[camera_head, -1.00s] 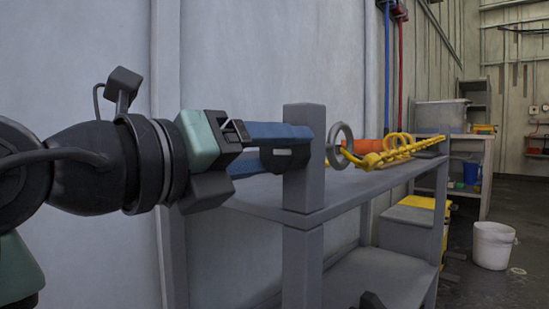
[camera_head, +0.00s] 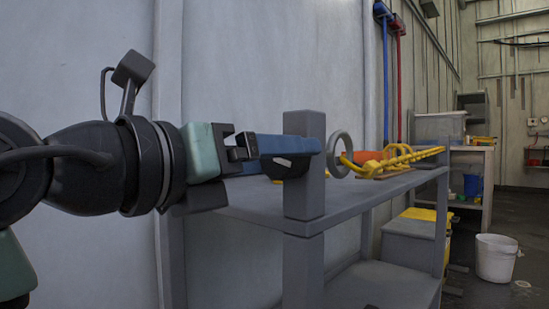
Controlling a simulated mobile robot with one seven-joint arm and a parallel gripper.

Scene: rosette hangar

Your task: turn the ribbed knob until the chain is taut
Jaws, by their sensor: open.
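My gripper (camera_head: 312,150) reaches in from the left with long blue fingers. The fingers cross in front of the grey post at the shelf's near corner, and their tips end just left of a grey ring (camera_head: 340,155). I cannot tell whether the tips touch the ring. The yellow chain (camera_head: 405,158) lies along the shelf top to the right of the ring, with a larger loop standing up from it. I cannot make out the ribbed knob; the post or fingers may hide it. The gripper is open, and nothing shows between its fingers.
The grey shelf (camera_head: 265,205) has a lower board and corner posts. An orange cylinder (camera_head: 373,157) lies behind the chain. A yellow-topped case (camera_head: 412,235) and a white bucket (camera_head: 495,258) stand on the floor. The wall is close behind the shelf.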

